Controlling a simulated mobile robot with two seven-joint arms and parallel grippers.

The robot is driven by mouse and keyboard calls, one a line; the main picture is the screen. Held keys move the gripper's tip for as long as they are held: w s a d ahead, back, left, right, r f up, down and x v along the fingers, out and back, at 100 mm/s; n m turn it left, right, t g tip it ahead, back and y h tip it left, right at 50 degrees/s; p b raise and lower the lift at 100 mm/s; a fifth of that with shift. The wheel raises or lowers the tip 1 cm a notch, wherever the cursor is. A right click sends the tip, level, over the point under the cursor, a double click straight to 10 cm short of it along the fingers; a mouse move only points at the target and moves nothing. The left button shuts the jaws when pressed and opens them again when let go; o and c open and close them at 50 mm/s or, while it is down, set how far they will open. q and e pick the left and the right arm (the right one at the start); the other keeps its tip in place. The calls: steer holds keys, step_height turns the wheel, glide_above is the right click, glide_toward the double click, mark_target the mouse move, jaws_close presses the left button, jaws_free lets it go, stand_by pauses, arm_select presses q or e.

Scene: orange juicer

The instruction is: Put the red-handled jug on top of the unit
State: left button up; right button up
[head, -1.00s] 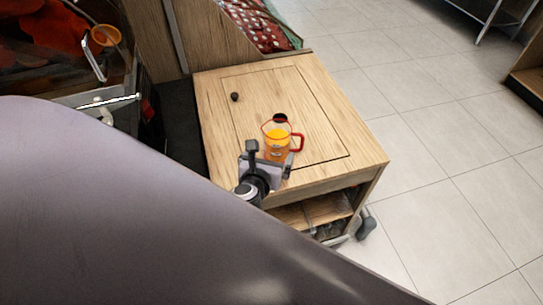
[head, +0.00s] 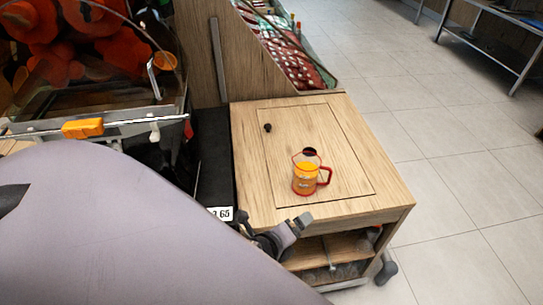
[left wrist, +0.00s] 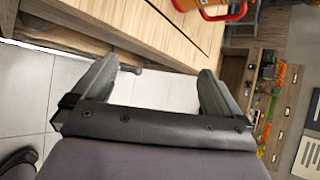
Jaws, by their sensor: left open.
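The red-handled jug (head: 305,178) stands upright on the wooden top of the unit (head: 255,170), just in front of a dark round hole. It is clear and holds orange juice, with its red handle to the right. Its lower part also shows at the top of the left wrist view (left wrist: 215,8). My left gripper (head: 300,222) is at the unit's front edge, below and apart from the jug. In the left wrist view its two fingers (left wrist: 155,72) are spread with nothing between them. My right gripper is not in view.
The juicer with oranges (head: 100,50) stands at the left. An open shelf (head: 335,250) is under the top. Tiled floor (head: 460,180) is clear to the right.

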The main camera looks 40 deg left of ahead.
arm_select(q)
steer(key=s+d+n+h, duration=0.1)
steer(key=s+n, duration=0.4)
steer(key=n, duration=0.5)
steer(key=s+d+f+n+h, duration=0.1)
steer(key=s+n, duration=0.4)
steer(key=n, duration=0.5)
steer(key=shift+s+n+h, duration=0.3)
steer(key=shift+s+h, duration=0.1)
steer(key=shift+h, duration=0.1)
steer(key=shift+d+f+g, duration=0.1)
steer(key=shift+g, duration=0.2)
